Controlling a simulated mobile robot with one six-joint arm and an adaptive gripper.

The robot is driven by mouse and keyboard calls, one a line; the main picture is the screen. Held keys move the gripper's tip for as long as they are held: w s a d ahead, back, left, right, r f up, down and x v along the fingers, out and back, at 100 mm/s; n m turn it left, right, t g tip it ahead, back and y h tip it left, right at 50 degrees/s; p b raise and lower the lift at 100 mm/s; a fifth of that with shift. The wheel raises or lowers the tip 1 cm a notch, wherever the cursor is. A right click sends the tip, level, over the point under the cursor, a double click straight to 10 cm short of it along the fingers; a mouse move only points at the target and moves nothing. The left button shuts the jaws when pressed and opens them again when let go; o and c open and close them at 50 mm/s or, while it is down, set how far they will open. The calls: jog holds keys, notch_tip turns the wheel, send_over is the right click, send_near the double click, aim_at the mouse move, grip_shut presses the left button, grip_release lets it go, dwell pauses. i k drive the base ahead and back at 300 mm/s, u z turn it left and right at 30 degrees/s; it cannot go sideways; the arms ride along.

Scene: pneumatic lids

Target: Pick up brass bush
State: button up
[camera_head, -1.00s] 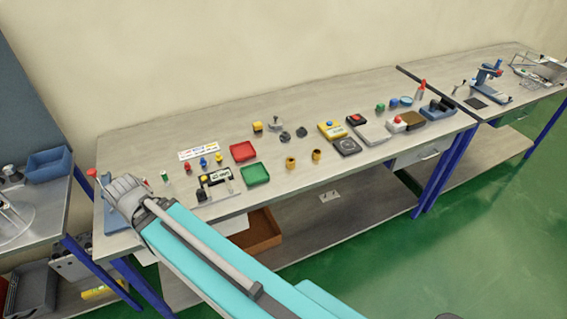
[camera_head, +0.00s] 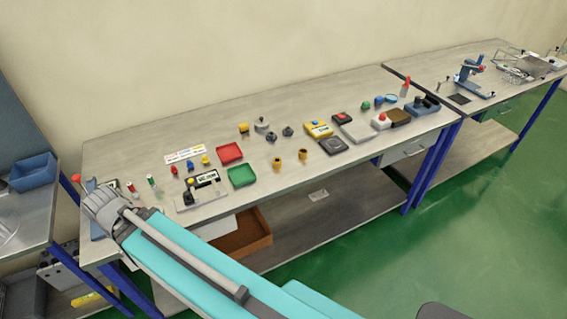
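Two small brass-coloured cylinders that look like bushes stand upright near the front edge of the bench: one brass bush (camera_head: 276,163) to the left and another (camera_head: 302,156) just right of it. They are apart from each other, and nothing is holding them. My arm reaches in from the bottom right to the bench's left end. The grey end of the arm, where my gripper (camera_head: 101,207) is, lies well left of both bushes. Its fingers cannot be made out, so I cannot tell whether it is open or shut.
A red tray (camera_head: 230,152) and a green tray (camera_head: 241,175) stand left of the bushes. Dark knobs (camera_head: 287,131) and a yellow box (camera_head: 318,129) are behind and right. Small parts and a fixture (camera_head: 201,196) sit nearer my arm. The bench's back strip is clear.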

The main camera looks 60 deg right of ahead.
aim_at(278, 162)
jog(key=z, duration=0.05)
jog(key=k, duration=1.75)
jog(key=z, duration=1.05)
jog(key=i, duration=1)
jog(key=u, duration=0.05)
